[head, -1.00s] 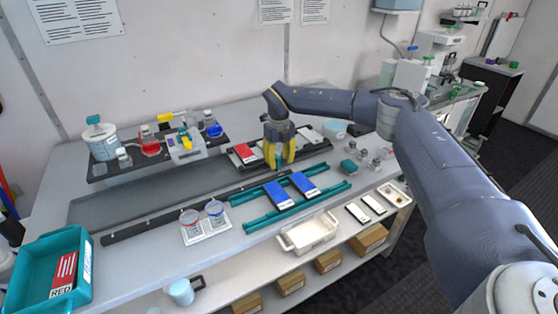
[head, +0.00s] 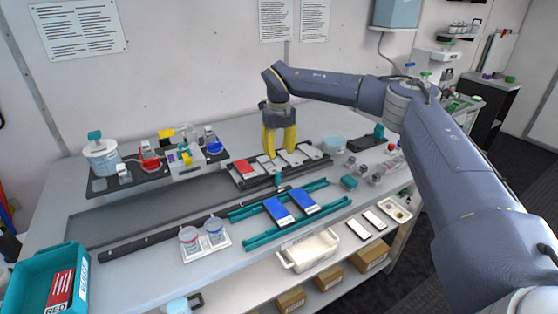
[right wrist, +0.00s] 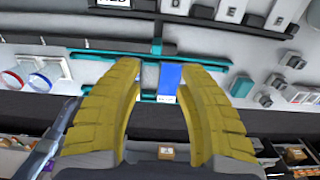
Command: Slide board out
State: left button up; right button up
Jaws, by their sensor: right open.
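My right gripper (head: 280,153) is open, its yellow fingers pointing down over the dark rack (head: 240,183) that holds a red-and-white plate (head: 245,168) and several pale plates. The fingers hide part of the rack; I cannot tell whether they touch it. In the right wrist view the gripper (right wrist: 155,70) is spread and empty. Two blue-and-white plates (head: 276,211) lie across teal rails (head: 262,239) in front. A small teal upright piece (head: 278,180) stands between rack and rails; it also shows in the right wrist view (right wrist: 157,42). Which piece is the board is unclear. My left gripper is out of view.
A dark board (head: 125,184) with jars and coloured fittings stands at the back left. A long dark bar (head: 150,243) runs along the front. Cups in a white holder (head: 205,245), a cream tray (head: 308,253) and a teal bin (head: 48,285) line the front.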

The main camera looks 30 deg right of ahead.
jog(key=shift+r, duration=0.65)
